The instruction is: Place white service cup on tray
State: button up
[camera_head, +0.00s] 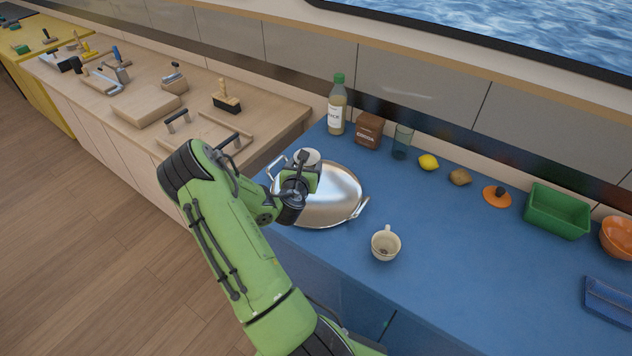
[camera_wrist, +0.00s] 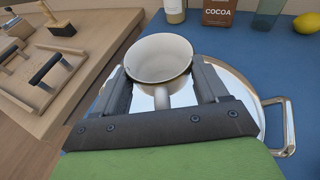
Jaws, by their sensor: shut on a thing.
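The white service cup (camera_wrist: 160,58) is upright between the two dark fingers of my gripper (camera_wrist: 162,80) in the wrist view, its handle pointing back toward the palm. My gripper is shut on it. In the head view, the cup (camera_head: 309,155) shows just beyond my gripper (camera_head: 304,165), which hides part of it. The round silver tray (camera_head: 342,192) with two side handles lies on the blue counter under and around my gripper; my arm covers its left part. The cup overlaps the tray's far left area in view; I cannot tell whether it touches it.
A second, cream cup (camera_head: 385,246) stands right of the tray. A bottle (camera_head: 337,110), cocoa box (camera_head: 368,130), glass (camera_head: 402,142) and lemon (camera_head: 428,162) line the back. A green bin (camera_head: 557,211) stands right. A wooden tray (camera_head: 205,133) lies on the left counter.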

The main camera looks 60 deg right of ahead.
jog(key=shift+s+d+m+g, duration=0.2)
jog(key=shift+s+d, duration=0.2)
jog(key=shift+s, duration=0.15)
jog(key=shift+s+d+m+g, duration=0.1)
jog(key=shift+s+d+g, duration=0.1)
jog(key=shift+s+d, duration=0.25)
jog(key=b, duration=0.5)
send_over(314, 199)
notch_tip(314, 199, down, 9)
jog(key=shift+d+f, duration=0.1)
jog(key=shift+f, duration=0.05)
jog(key=shift+f, duration=0.15)
jog(key=o, duration=1.1)
jog(key=shift+o, duration=0.2)
